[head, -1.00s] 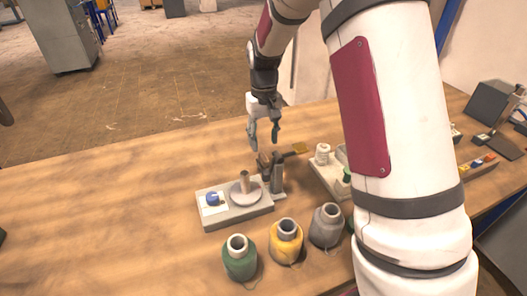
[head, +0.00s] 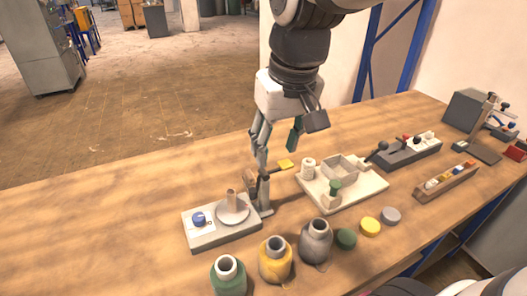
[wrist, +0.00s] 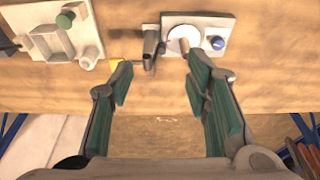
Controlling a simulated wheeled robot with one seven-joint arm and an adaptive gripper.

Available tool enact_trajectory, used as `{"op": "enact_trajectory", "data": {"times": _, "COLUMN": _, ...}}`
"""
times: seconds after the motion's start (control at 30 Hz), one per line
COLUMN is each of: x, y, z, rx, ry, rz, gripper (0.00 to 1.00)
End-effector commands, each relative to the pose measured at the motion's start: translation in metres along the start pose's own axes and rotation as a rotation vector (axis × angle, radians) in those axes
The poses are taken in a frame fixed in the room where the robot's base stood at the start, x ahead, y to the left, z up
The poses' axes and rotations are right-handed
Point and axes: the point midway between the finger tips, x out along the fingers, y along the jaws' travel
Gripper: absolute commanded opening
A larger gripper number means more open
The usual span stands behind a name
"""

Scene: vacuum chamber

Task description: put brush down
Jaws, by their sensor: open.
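The brush, with a yellow tip (head: 286,164) and a dark handle, rests on a grey post (head: 264,187) beside the round plate of a small device (head: 205,236). Its tip points right in the head view. My gripper (head: 279,148) is open and empty above and behind the brush, fingers pointing down. In the wrist view, my gripper (wrist: 160,72) has its two fingers spread wide. The yellow brush tip (wrist: 116,63) and the post (wrist: 151,44) show beyond the fingers; part of the brush is hidden by the left finger.
Green, yellow and grey bottles (head: 275,262) stand in front of the device. A white tray (head: 352,195) with a cup and small jars is to the right. Coloured lids (head: 370,227) and a block rack (head: 446,183) lie farther right. The left tabletop is clear.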

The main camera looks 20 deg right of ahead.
Motion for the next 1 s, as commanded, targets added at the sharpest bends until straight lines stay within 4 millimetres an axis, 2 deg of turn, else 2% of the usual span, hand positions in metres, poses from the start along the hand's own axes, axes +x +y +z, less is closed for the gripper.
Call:
{"op": "enact_trajectory", "data": {"times": 0.03, "x": -0.008, "y": -0.002, "z": 0.018, "rx": -0.001, "ry": 0.025, "rz": 0.001, "gripper": 0.44}}
{"op": "enact_trajectory", "data": {"times": 0.2, "x": -0.02, "y": -0.005, "z": 0.069, "rx": -0.003, "ry": 0.084, "rz": 0.007, "gripper": 0.44}}
{"op": "enact_trajectory", "data": {"times": 0.3, "x": -0.021, "y": -0.006, "z": 0.09, "rx": -0.003, "ry": 0.108, "rz": 0.009, "gripper": 0.44}}
{"op": "enact_trajectory", "data": {"times": 0.4, "x": -0.02, "y": -0.006, "z": 0.104, "rx": -0.003, "ry": 0.123, "rz": 0.011, "gripper": 0.44}}
{"op": "enact_trajectory", "data": {"times": 0.43, "x": -0.019, "y": -0.006, "z": 0.107, "rx": -0.003, "ry": 0.125, "rz": 0.012, "gripper": 0.46}}
{"op": "enact_trajectory", "data": {"times": 0.5, "x": -0.019, "y": -0.006, "z": 0.11, "rx": 0.002, "ry": 0.128, "rz": 0.013, "gripper": 0.62}}
{"op": "enact_trajectory", "data": {"times": 0.53, "x": -0.019, "y": -0.006, "z": 0.109, "rx": 0.009, "ry": 0.127, "rz": 0.015, "gripper": 0.65}}
{"op": "enact_trajectory", "data": {"times": 0.67, "x": -0.021, "y": -0.004, "z": 0.093, "rx": 0.088, "ry": 0.104, "rz": 0.029, "gripper": 0.65}}
{"op": "enact_trajectory", "data": {"times": 0.87, "x": -0.018, "y": 0.001, "z": 0.037, "rx": 0.35, "ry": 0.043, "rz": 0.072, "gripper": 0.65}}
{"op": "enact_trajectory", "data": {"times": 1.0, "x": -0.005, "y": 0.005, "z": -0.006, "rx": 0.549, "ry": 0.004, "rz": 0.1, "gripper": 0.65}}
